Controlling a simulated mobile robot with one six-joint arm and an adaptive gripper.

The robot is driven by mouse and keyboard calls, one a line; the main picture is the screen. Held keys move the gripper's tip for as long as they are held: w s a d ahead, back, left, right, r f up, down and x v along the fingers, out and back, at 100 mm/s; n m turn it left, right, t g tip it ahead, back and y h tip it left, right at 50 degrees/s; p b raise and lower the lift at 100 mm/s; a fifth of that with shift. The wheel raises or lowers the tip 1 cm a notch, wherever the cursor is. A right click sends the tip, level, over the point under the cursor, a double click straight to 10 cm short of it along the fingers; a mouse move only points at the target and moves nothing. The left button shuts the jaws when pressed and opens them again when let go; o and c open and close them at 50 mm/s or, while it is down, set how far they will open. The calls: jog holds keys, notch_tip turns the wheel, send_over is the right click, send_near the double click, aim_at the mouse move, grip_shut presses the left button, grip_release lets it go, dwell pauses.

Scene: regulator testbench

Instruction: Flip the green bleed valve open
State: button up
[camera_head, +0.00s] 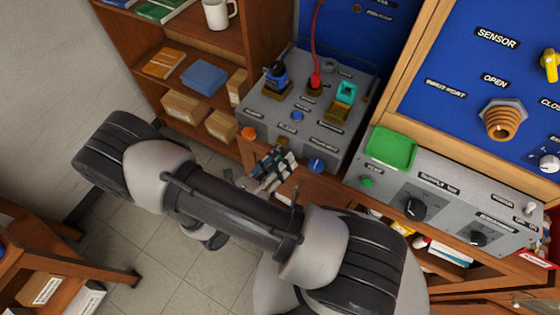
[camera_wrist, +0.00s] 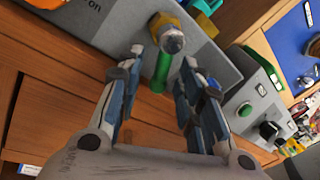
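The green bleed valve shows in the wrist view as a green lever (camera_wrist: 161,73) hanging down from a silver cap and a yellow-brass body (camera_wrist: 165,20) on the grey panel's front. My gripper (camera_wrist: 163,59) is open, one finger on each side of the lever. A gap shows on both sides, so I cannot see contact. In the head view my gripper (camera_head: 283,160) is at the front edge of the grey test panel (camera_head: 262,112). There the green lever is hidden behind the fingers and only a bit of brass shows above them.
A blue knob (camera_head: 316,165) sits just right of my gripper, and an orange button (camera_head: 248,133) sits to its left. A red cable (camera_head: 315,45) plugs into the panel top. A second grey box with a green tray (camera_head: 392,148) stands at the right. Wooden drawer fronts (camera_wrist: 45,115) lie below.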

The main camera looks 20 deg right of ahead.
grip_shut()
dwell(0.4)
jog(key=n, duration=0.2)
jog(key=n+p, duration=0.1)
jog(key=n, duration=0.1)
jog(key=s+d+r+n+t, duration=0.1)
jog(key=shift+s+r+n+h+p, duration=0.1)
jog(key=shift+n+h+p, duration=0.2)
jog(key=shift+n+h, duration=0.1)
grip_release()
jog(key=v, duration=1.2)
